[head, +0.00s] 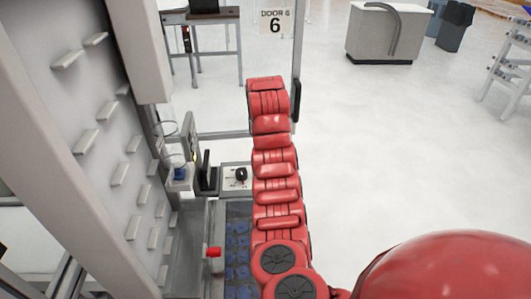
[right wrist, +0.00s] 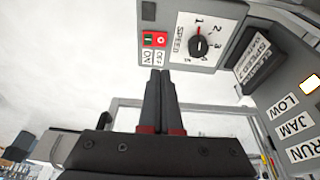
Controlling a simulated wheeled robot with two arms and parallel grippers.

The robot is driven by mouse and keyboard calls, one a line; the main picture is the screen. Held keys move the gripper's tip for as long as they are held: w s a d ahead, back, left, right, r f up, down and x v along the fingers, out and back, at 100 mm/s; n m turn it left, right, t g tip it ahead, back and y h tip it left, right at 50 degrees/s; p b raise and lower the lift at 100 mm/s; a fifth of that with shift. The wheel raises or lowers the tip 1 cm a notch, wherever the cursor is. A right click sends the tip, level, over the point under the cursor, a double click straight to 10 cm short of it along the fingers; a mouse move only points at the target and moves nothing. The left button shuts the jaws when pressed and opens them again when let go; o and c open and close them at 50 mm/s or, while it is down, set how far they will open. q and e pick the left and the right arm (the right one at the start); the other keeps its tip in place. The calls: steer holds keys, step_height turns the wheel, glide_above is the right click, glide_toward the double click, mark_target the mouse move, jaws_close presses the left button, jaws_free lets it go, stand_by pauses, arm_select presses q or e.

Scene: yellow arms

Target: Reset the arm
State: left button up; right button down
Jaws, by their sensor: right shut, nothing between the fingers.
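My right arm (head: 275,185) is red and reaches forward through the middle of the head view; its gripper is hidden there. In the right wrist view my right gripper (right wrist: 160,75) has its two dark fingers pressed together, with nothing between them. The fingertips are just below a grey control box (right wrist: 222,12) in the picture; I cannot tell whether they touch it. My left gripper is not in view.
A tall pegged machine panel (head: 95,120) stands left of the arm. A box with a black knob (head: 241,174) and a blue-patterned conveyor (head: 238,245) are close by its left side. The floor to the right is open, with a grey cabinet (head: 380,38) at the back.

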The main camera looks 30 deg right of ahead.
steer(key=shift+s+a+r, duration=0.1)
steer(key=shift+a+r, duration=0.05)
steer(key=shift+r, duration=0.1)
stand_by(0.3)
